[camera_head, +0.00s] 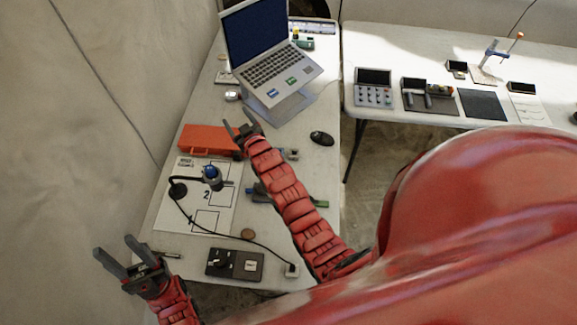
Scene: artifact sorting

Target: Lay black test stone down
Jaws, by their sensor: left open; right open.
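I cannot clearly pick out the black test stone. A small black block (220,259) sits on a dark tray (236,275) at the near end of the left table, beside a white square; it may be the stone. My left gripper (116,246) is open and empty, beyond the table's left edge, left of the dark tray. My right gripper (236,121) is open over the table, between the orange case and the laptop. Nothing shows between its fingers.
A lamp (211,172) with a cable stands on a numbered white sheet (208,222). An orange case (207,139), a laptop (270,65) and a black mouse (321,138) are on the left table. The right table (400,40) holds several instruments and a dark mat (482,104).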

